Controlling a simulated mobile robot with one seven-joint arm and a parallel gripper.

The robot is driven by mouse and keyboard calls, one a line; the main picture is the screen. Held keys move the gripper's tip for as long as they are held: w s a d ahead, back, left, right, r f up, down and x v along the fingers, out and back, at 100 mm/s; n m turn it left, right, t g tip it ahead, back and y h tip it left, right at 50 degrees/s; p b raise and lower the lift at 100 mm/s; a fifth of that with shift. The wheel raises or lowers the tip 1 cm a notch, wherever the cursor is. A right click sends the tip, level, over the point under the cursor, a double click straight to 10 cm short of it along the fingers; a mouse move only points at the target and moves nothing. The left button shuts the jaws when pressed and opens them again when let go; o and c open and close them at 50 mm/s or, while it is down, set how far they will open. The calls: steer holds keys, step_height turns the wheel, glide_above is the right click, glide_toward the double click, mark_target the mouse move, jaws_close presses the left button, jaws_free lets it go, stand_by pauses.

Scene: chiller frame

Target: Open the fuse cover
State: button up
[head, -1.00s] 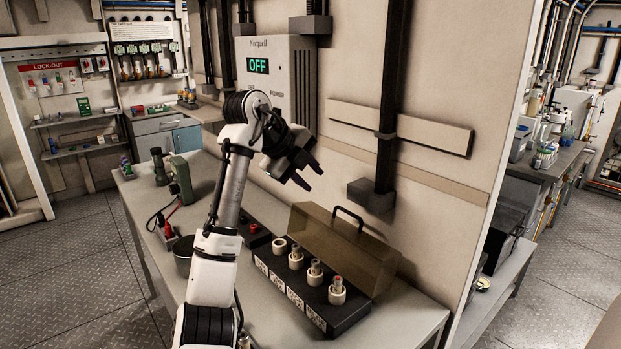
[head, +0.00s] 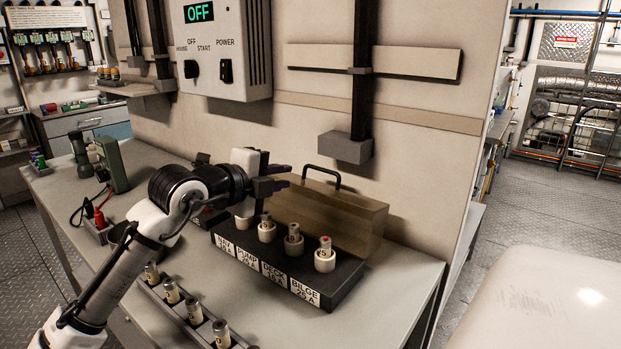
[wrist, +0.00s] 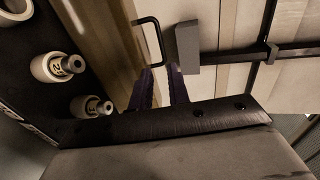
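The fuse cover (head: 335,220) is a brownish see-through box with a black bar handle (head: 322,170) on top. It stands behind the row of fuses on the black fuse block (head: 345,283), and the fuses are exposed. My gripper (head: 284,179) is just left of the cover's handle, above the back of the block. Its two dark purple fingers point right, apart, with nothing seen between them. In the wrist view the fingers (wrist: 162,88) show a gap, and the handle (wrist: 150,38) appears beyond the left fingertip. I cannot tell whether they touch.
Several fuses in white holders (head: 325,262) stand on the labelled block. A rack of loose fuses (head: 195,315) lies in front. A grey box (head: 345,148) on the wall is above the cover. A meter (head: 112,165) stands at left. The bench's right end is clear.

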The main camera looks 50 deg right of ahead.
mark_target(321, 171)
steer(key=p+x, duration=0.1)
steer(key=x, duration=1.2)
steer(key=shift+p, duration=0.4)
steer(key=shift+s, duration=0.1)
jaws_close()
